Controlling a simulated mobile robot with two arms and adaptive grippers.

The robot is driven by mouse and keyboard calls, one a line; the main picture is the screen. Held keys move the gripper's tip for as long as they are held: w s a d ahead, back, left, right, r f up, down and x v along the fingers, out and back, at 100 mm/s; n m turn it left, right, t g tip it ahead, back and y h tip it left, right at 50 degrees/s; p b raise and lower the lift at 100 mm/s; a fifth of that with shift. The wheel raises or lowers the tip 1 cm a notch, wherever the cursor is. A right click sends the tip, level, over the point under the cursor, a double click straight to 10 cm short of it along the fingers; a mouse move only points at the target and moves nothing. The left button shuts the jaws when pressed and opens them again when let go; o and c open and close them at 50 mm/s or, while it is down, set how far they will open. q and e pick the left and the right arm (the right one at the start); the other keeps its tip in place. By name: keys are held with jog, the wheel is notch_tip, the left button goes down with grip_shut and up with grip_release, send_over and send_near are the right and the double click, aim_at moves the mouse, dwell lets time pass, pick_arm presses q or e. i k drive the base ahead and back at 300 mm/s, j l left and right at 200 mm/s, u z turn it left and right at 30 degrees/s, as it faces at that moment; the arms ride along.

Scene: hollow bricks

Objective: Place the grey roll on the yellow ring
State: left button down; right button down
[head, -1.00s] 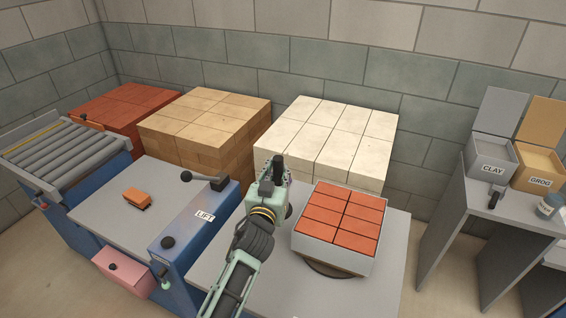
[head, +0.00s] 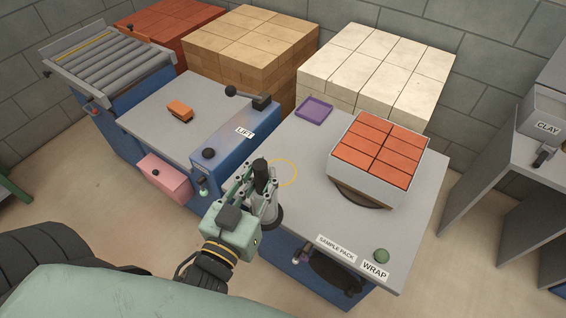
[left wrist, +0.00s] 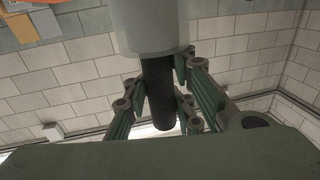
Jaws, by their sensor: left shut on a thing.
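My left gripper (head: 258,188) is shut on the dark core of the grey roll (head: 266,209). In the left wrist view the roll's pale grey body (left wrist: 150,25) and dark core (left wrist: 158,92) show between the fingers. The roll looks upright, with a dark disc-like end at its bottom; whether it touches the table is unclear. The yellow ring (head: 295,180) is a thin outline on the grey table, just beyond and right of the gripper, with its left part near the fingers. My right gripper is not in view.
A grey crate of red bricks (head: 340,176) stands on a dark round plate at right. A purple tray (head: 314,110) lies at the table's back. The blue lift housing (head: 222,145) borders the left side. A green button (head: 381,256) is at front right.

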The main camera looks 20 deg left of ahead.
aim_at(279, 172)
jog(key=k, duration=0.6)
jog(key=u, duration=1.25)
jog(key=i+l+u, duration=0.15)
jog(key=l, duration=1.3)
jog(key=l+u, duration=0.1)
jog(key=l, duration=1.35)
